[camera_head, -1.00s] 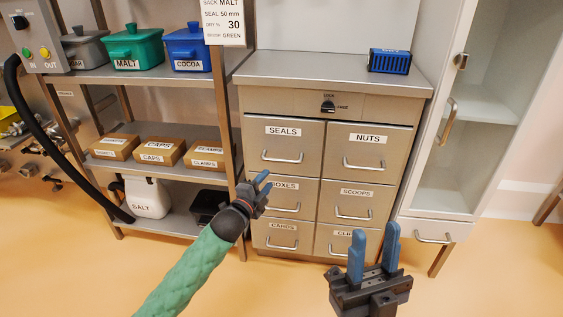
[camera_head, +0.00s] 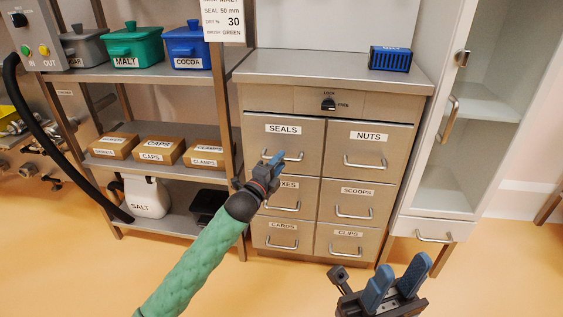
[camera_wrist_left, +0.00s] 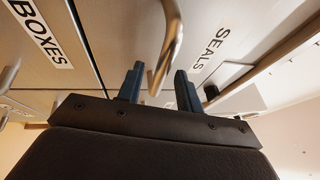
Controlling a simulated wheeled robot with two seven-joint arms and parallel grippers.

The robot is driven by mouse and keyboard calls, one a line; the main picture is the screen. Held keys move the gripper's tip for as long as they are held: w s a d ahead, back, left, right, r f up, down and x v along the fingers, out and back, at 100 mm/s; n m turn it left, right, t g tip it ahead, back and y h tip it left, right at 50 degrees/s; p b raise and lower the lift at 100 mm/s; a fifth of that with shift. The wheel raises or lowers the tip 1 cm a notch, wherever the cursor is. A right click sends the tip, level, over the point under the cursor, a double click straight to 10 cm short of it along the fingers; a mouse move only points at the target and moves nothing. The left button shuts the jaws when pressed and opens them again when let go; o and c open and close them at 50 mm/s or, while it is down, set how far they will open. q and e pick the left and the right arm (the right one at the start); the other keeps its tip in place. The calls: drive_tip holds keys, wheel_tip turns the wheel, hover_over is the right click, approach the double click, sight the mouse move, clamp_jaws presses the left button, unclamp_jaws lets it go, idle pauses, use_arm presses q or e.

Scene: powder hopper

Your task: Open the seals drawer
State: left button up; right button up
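The seals drawer (camera_head: 302,140) is the top left drawer of the steel cabinet, labelled SEALS, and looks flush with its neighbours. Its bar handle (camera_head: 292,158) runs across the lower front.
The nuts drawer (camera_head: 367,148) is right of the seals drawer, with more drawers below. A lock knob (camera_head: 328,104) sits above them. A shelf rack (camera_head: 225,120) stands close at the left. A glass-door cabinet (camera_head: 465,130) is at the right.

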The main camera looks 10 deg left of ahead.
use_arm(q)
drive_tip(key=shift+x, duration=0.9)
clamp_jaws()
